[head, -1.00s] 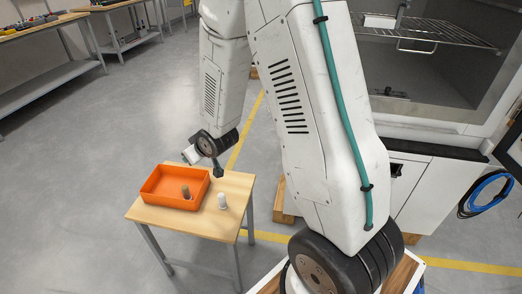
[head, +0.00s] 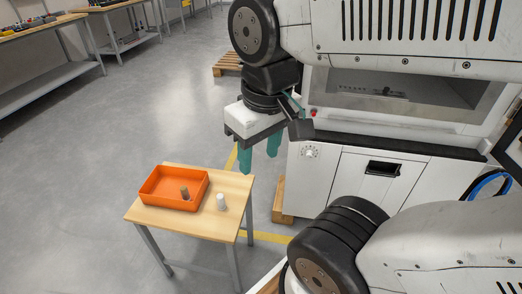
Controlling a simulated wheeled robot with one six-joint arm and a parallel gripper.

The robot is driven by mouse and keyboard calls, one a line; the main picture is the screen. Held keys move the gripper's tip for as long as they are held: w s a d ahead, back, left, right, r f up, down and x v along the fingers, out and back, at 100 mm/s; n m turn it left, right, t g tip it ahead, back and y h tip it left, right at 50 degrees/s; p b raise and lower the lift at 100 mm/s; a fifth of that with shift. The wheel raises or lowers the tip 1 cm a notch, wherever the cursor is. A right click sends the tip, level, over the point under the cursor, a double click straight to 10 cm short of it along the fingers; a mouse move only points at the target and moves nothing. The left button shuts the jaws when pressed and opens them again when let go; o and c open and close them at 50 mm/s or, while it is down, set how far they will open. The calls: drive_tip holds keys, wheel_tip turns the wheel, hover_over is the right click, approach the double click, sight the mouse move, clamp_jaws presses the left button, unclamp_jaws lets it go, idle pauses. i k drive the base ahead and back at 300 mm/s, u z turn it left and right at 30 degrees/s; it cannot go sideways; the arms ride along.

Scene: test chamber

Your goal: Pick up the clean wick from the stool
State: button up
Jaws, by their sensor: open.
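A small wooden-topped stool (head: 180,222) with grey metal legs stands on the floor left of centre. A white wick (head: 221,202) stands upright on its top, to the right of an orange tray. A darker, brownish wick (head: 185,193) stands inside the tray. My gripper (head: 259,163) hangs above and to the right of the stool, fingers pointing down. Its teal fingers are apart with nothing between them. It is clear of the white wick, which shows fully.
The orange tray (head: 152,196) takes up much of the stool top. A white cabinet with a chamber (head: 345,185) stands at the right. Wooden pallets (head: 229,64) lie on the floor. Workbenches (head: 40,85) stand at the far left. The floor left of the stool is free.

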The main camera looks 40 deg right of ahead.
sight(221, 206)
drive_tip(key=k, duration=1.25)
drive_tip(key=u, duration=0.75)
drive_tip(key=i, duration=1.25)
drive_tip(key=z, duration=0.3)
